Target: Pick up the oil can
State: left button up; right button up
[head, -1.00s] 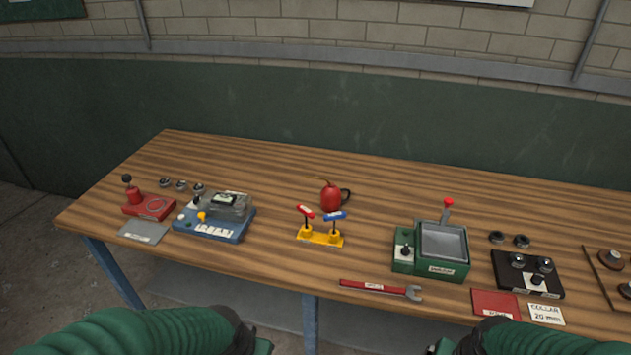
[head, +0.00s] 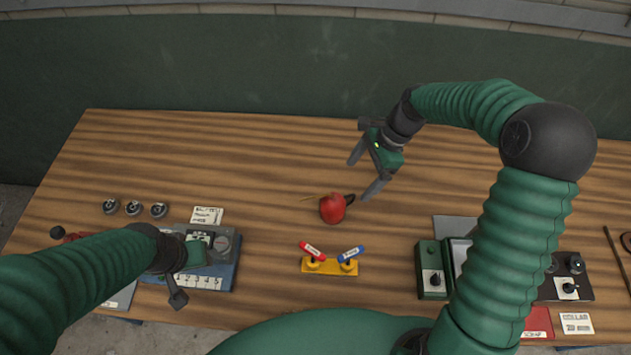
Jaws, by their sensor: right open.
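The oil can (head: 332,209) is red and rounded, with a thin spout pointing left and a dark handle on its right side. It stands on the wooden bench (head: 262,150) behind the yellow key stand. My right gripper (head: 364,178) is open and empty, above and just right of the can, with its fingers pointing down and left near the handle. I cannot tell whether a finger touches the handle.
The yellow stand (head: 330,266) with a red and a blue key is in front of the can. A blue device (head: 215,283) and several dark rings (head: 133,208) are at left. Bench behind the can is clear.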

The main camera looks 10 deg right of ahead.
aim_at(344, 203)
jog(key=x, duration=0.4)
jog(key=s+x, duration=0.1)
jog(key=x, duration=0.2)
jog(key=shift+d+f+p, duration=0.1)
jog(key=shift+d+p, duration=0.05)
jog(key=shift+p, duration=0.15)
jog(key=x, duration=0.3)
jog(key=p+x, duration=0.1)
jog(key=x, duration=0.2)
jog(key=w+a+x, duration=0.1)
jog(key=x, duration=0.2)
jog(key=shift+a, duration=0.1)
pick_arm(q)
jog(key=shift+s+d+r, duration=0.15)
jog(key=shift+d+r, duration=0.05)
jog(key=shift+r, duration=0.4)
jog(key=shift+s+d+r, duration=0.15)
jog(key=shift+d+r, duration=0.05)
jog(key=shift+r, duration=0.4)
pick_arm(e)
jog(key=shift+w, duration=0.1)
jog(key=shift+c, duration=0.3)
jog(key=c, duration=1.2)
pick_arm(q)
jog(key=shift+a, duration=0.1)
pick_arm(e)
jog(key=c, duration=0.6)
